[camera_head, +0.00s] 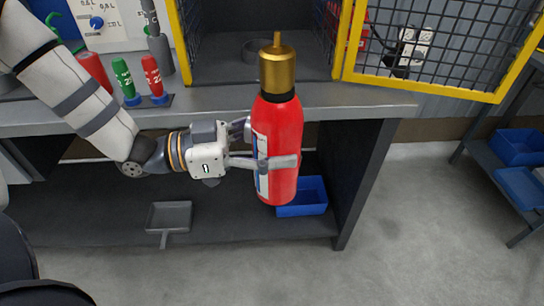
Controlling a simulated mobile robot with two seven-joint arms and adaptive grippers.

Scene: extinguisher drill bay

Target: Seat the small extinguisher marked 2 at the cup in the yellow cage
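A red extinguisher (282,135) with a gold top hangs upright in front of the workbench. My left gripper (277,150) is shut around its body from the left. Its label faces left and I cannot read a number on it. The yellow cage (351,40) stands on the bench with its mesh door swung open to the right. Inside it, on the floor, a dark round cup (256,50) shows just behind the extinguisher's gold top. My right gripper is not in view.
Small green (123,76) and red (152,75) cylinders stand on the bench left of the cage. A blue bin (312,197) and a grey dustpan (168,218) are on the lower shelf. The open door (440,45) overhangs the right side.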

